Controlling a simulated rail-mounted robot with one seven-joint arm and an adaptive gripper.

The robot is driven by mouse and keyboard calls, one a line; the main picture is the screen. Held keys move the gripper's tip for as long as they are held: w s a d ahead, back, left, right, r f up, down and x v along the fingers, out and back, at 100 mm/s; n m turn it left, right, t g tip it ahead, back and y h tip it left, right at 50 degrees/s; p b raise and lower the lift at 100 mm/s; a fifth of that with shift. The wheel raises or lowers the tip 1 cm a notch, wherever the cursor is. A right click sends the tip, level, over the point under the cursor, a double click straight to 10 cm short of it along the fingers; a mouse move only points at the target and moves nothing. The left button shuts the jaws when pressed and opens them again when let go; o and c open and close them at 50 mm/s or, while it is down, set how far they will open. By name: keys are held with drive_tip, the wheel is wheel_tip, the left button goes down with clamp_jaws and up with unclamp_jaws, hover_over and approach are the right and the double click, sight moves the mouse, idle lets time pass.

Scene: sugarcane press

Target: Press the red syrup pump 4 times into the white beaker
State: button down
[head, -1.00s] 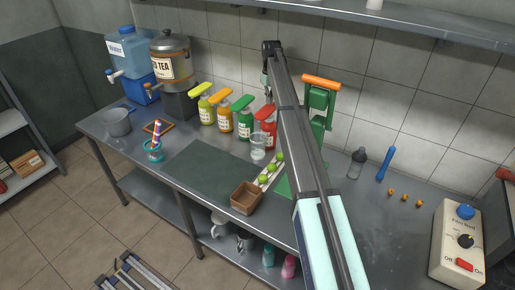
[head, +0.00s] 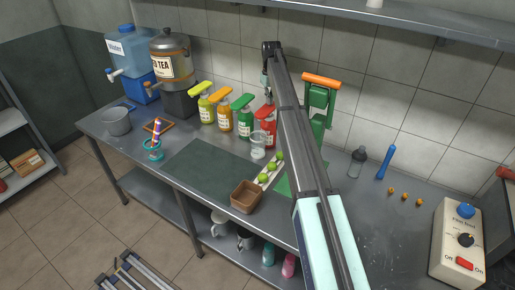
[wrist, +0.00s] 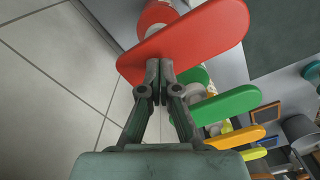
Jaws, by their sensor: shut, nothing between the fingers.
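The red syrup pump (head: 266,130) stands at the right end of a row of pump bottles, with a flat red paddle on top. In the wrist view the red paddle (wrist: 190,38) fills the upper middle. My gripper (wrist: 158,68) is shut and empty, its fingertips right at the edge of the red paddle; I cannot tell whether they touch it. In the head view my gripper (head: 268,97) is small, just above the red pump and partly hidden by my arm. The white beaker (head: 258,150), pale and see-through, stands upright just in front of the red bottle.
Green (head: 243,120), orange (head: 224,117) and yellow (head: 205,105) pumps stand to the left. Green limes on a white tray (head: 263,180) and a brown box (head: 246,197) lie in front. A green press (head: 320,97) stands to the right. The tiled wall is close behind.

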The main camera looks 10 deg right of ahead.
sight(269, 107)
drive_tip(key=shift+s+f+b, duration=0.1)
drive_tip(key=shift+f+b, duration=0.4)
drive_tip(key=shift+f, duration=1.55)
drive_tip(key=shift+r, duration=0.1)
drive_tip(key=shift+r+p, duration=1.1)
drive_tip(key=shift+r, duration=1.3)
wheel_tip(269, 107, up, 6)
drive_tip(key=p, duration=0.2)
drive_tip(key=shift+p, duration=0.3)
drive_tip(key=shift+a, duration=0.1)
